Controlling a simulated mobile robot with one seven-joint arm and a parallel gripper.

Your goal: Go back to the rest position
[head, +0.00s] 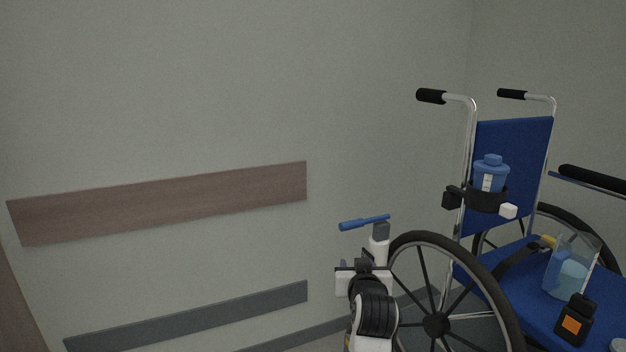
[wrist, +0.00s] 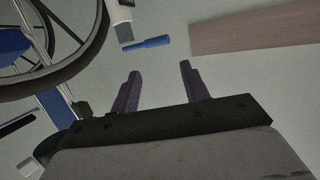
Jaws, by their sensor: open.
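My gripper (wrist: 160,67) shows in the wrist view with its two dark purple fingers spread apart and nothing between them. In the head view my gripper (head: 357,262) is low in the middle, left of the wheelchair's near wheel, and its fingers are mostly hidden. A blue bar (head: 364,222) on a white and grey post (head: 379,246) shows just above and beyond it. In the wrist view the blue bar (wrist: 147,44) lies ahead of the fingertips, apart from them.
A blue wheelchair (head: 515,165) stands at the right. A holder with a blue bottle (head: 490,174) is on its frame. A clear jug (head: 571,268) and a black bottle (head: 577,320) are on its seat. A wall with a wooden rail (head: 160,203) is behind; open space shows at left.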

